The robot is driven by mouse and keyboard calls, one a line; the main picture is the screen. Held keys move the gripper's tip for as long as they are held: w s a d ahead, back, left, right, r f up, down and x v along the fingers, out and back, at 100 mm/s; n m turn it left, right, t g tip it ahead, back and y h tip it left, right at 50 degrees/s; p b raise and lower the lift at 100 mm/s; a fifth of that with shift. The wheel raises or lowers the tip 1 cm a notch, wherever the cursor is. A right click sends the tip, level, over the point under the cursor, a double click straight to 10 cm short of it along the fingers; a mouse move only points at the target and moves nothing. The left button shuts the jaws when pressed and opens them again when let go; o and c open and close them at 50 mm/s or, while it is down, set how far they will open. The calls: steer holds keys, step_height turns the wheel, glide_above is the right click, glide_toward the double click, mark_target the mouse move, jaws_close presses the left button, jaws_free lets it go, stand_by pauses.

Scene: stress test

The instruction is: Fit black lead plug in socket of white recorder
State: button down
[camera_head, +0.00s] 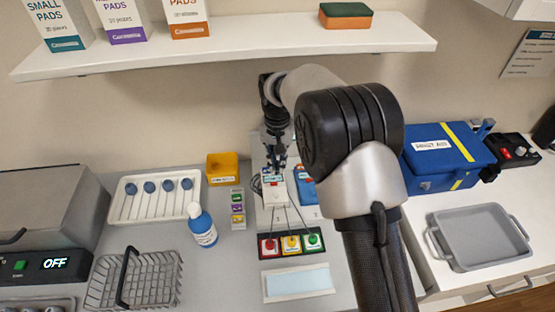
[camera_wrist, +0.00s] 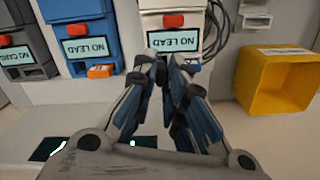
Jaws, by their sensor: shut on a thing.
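The white recorder (camera_wrist: 172,20) stands against the wall in the wrist view, with a red button and a screen reading "NO LEAD". It also shows in the head view (camera_head: 274,195), partly behind my gripper. My gripper (camera_wrist: 176,68) is shut at the recorder's lower front, just below the screen. The black lead plug between its fingertips is mostly hidden by them. A black cable (camera_wrist: 217,32) loops beside the recorder. The socket is hidden, so I cannot tell whether the plug touches it.
A blue recorder (camera_wrist: 79,22) with an orange piece and a grey recorder (camera_wrist: 20,45) stand beside it. A yellow bin (camera_wrist: 273,85) is on the other side. In the head view, red, yellow and green pieces sit on a dark tray (camera_head: 290,255); a shelf (camera_head: 230,48) hangs above.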

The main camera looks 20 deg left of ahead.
steer(key=shift+r+p, duration=0.25)
steer(key=shift+p, duration=0.45)
stand_by(1.1)
steer(key=shift+f, duration=0.3)
stand_by(0.7)
steer(key=c, duration=1.9)
jaws_free()
steer(key=shift+r, duration=0.2)
